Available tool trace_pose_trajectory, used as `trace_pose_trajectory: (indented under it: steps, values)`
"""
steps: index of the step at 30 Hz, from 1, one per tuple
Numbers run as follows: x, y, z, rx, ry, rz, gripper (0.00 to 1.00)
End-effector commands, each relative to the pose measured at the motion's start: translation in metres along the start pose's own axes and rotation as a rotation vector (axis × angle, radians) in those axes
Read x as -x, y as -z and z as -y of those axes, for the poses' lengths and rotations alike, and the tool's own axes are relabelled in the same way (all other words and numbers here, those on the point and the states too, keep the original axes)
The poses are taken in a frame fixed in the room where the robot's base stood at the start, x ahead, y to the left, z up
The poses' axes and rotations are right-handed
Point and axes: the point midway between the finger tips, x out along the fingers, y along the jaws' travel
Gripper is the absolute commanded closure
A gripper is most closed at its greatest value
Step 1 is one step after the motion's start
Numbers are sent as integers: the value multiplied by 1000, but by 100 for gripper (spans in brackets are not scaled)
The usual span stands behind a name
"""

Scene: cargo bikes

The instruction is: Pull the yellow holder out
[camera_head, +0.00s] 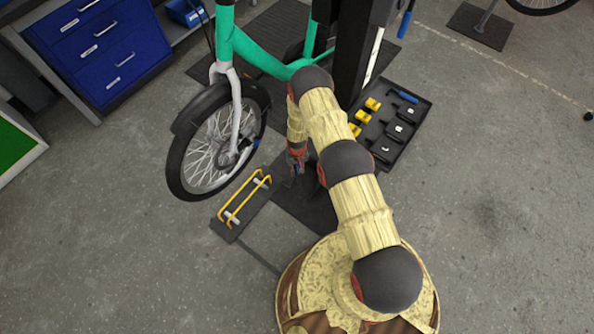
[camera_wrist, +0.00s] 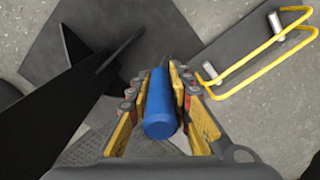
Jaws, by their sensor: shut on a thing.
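The yellow holder (camera_head: 237,192) is a bent yellow wire frame on a dark plate beside the front wheel of the green bike. It also shows at the upper right of the wrist view (camera_wrist: 262,47). My gripper (camera_head: 296,165) is just right of the holder in the head view and does not touch it. In the wrist view my gripper (camera_wrist: 158,76) is shut on a blue-handled tool (camera_wrist: 160,118). The tool's far end is dark and partly hidden between the fingers.
The green bike's front wheel (camera_head: 215,145) stands left of my arm. A black tray (camera_head: 411,126) with yellow pieces and tools lies to the right. A black stand (camera_wrist: 72,85) rises left of the gripper in the wrist view. Blue drawers (camera_head: 97,45) are at upper left.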

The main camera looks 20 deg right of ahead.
Motion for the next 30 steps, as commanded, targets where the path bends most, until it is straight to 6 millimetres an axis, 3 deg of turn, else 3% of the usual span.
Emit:
trace_pose_trajectory:
  steps: [16, 24, 30]
  values:
    - [0, -2, -1, 0, 0, 1, 100]
    - [1, -36, -28, -2, -1, 6, 100]
    - [0, -40, -31, 0, -1, 3, 100]
